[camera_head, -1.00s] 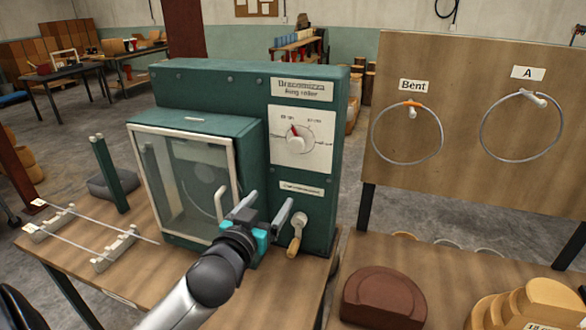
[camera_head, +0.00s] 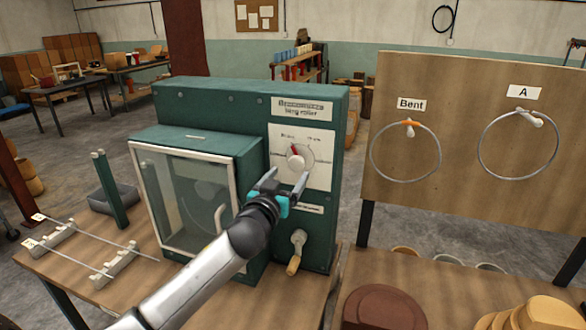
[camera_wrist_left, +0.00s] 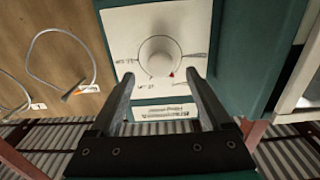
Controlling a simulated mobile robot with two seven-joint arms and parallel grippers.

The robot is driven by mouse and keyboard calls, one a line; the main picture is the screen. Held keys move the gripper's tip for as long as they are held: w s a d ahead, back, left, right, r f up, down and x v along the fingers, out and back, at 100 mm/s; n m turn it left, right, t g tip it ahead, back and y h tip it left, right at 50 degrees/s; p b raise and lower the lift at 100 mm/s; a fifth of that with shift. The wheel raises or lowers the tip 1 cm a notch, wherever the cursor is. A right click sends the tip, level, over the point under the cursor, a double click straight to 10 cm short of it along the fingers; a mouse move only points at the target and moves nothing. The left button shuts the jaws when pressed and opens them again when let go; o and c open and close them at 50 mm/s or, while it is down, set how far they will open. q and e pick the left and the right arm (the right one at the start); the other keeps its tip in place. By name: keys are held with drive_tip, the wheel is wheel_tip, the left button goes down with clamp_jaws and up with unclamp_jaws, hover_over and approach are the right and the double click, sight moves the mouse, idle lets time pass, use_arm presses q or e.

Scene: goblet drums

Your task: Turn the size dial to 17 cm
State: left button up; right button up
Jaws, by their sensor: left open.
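The size dial (camera_head: 296,161) is a round white knob with a red pointer mark on a white plate. The plate is on the front of the green ring roller machine (camera_head: 240,100). In the head view the red mark points up and slightly left. The plate's lettering is too small to read. The dial also shows in the left wrist view (camera_wrist_left: 160,56), beyond the fingertips. My left gripper (camera_head: 287,181) is open and empty, just below and in front of the dial. The knob does not appear to be gripped. My right gripper is not in view.
A crank with a wooden handle (camera_head: 296,252) hangs below the dial plate. A glazed door (camera_head: 188,200) is left of it. Metal rods lie on rests (camera_head: 116,268) at the left. A board with wire rings (camera_head: 470,140) stands at the right.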

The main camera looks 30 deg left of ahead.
sight(295, 166)
use_arm(q)
drive_tip(key=shift+x, duration=2.05)
clamp_jaws()
